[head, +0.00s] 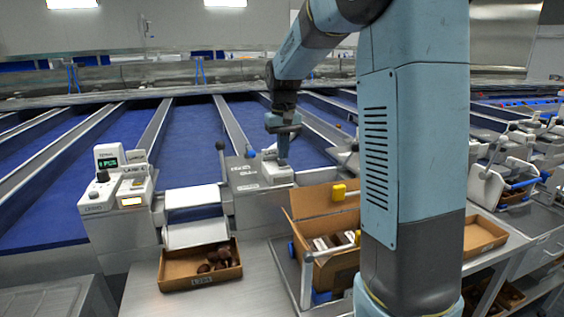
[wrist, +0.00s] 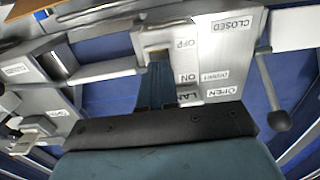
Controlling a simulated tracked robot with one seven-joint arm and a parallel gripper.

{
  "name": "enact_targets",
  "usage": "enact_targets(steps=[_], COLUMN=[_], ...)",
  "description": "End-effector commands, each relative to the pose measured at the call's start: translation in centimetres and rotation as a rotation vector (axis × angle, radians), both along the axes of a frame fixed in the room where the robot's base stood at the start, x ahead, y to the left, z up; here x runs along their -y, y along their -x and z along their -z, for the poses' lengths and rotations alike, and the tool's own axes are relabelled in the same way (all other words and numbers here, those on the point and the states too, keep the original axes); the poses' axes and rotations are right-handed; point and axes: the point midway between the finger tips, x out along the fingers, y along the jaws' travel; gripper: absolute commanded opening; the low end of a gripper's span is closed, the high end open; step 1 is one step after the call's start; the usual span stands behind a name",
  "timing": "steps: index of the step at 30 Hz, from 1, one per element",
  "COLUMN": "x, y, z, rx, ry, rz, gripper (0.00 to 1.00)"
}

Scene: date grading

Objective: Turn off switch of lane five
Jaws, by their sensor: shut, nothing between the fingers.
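A pale switch box (head: 278,174) stands at the front end of a blue lane, left of my arm in the head view. In the wrist view its switch plate (wrist: 187,65) appears upside down, with OFF, ON and a partly covered LAN label. My gripper (head: 283,158) points down at this box, its fingers shut and empty. In the wrist view the fingertips (wrist: 158,62) are over the plate, beside the OFF and ON labels. The switch itself is hidden behind the fingers, so I cannot tell its position or whether I touch it. The lane number is not readable.
A black-knobbed lever (head: 220,146) stands left of the switch box; its knob (wrist: 279,120) shows by the OPEN and CLOSED labels.

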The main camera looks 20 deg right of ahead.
Motion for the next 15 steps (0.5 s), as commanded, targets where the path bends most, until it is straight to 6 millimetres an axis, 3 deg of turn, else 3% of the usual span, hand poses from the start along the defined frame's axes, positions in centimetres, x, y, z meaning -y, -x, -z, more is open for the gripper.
enact_targets(steps=[15], x=[0.0], y=[0.0], z=[-3.4], rx=[0.001], ry=[0.000], rz=[0.000], gripper=[0.00])
